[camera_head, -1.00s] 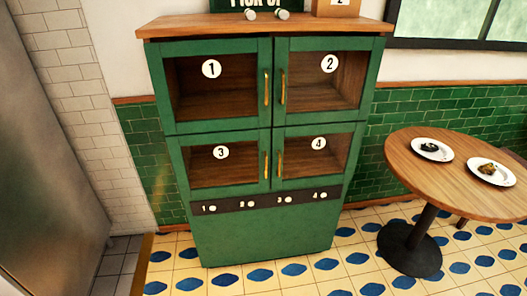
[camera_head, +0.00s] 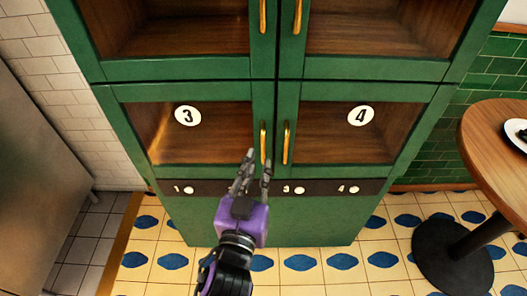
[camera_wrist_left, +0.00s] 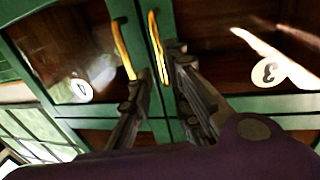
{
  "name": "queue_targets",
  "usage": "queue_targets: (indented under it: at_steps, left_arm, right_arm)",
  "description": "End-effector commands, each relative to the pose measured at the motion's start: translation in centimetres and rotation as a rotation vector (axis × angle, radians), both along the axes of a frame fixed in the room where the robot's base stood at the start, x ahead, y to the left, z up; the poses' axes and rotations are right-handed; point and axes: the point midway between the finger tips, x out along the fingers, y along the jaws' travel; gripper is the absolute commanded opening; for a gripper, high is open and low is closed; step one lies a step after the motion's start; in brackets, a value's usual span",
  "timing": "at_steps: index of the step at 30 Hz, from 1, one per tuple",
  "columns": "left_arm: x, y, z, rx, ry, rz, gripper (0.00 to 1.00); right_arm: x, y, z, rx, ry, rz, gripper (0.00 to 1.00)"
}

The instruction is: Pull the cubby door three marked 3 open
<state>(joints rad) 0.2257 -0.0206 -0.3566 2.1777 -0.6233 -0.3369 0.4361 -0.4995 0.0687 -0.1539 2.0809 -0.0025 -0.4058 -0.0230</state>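Cubby door three (camera_head: 188,145) is the lower left glass door with a green frame and a round white 3 label (camera_head: 187,115). It looks closed. Its upright brass handle (camera_head: 263,143) is on the door's right edge and also shows in the left wrist view (camera_wrist_left: 157,45). My purple left gripper (camera_head: 258,160) is open, with its fingertips by the lower end of this handle. In the left wrist view the handle appears between the two fingers (camera_wrist_left: 158,62); I cannot tell whether they touch it. My right gripper is not in view.
Door four (camera_head: 345,140), with its own brass handle (camera_head: 287,143), is just right of door three. Two more doors are above. A strip with number labels (camera_head: 320,188) runs below. A round wooden table (camera_head: 490,130) stands at the right and a grey panel (camera_head: 30,190) at the left.

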Motion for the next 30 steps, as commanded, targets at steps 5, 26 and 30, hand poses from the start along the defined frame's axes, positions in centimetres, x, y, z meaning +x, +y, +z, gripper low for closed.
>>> queue_targets:
  at_steps: [5,26,30]
  left_arm:
    - [2.8,-0.6,0.3,0.001,-0.004,-0.001,0.17]
    - [6.9,-1.3,0.0,0.001,0.003,0.001,0.09]
    - [6.9,-1.3,0.0,0.001,0.003,0.001,0.00]
  right_arm:
    - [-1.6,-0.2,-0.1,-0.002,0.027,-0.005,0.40]
    - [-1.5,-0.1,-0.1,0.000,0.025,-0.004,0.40]
    - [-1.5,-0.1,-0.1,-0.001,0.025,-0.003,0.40]
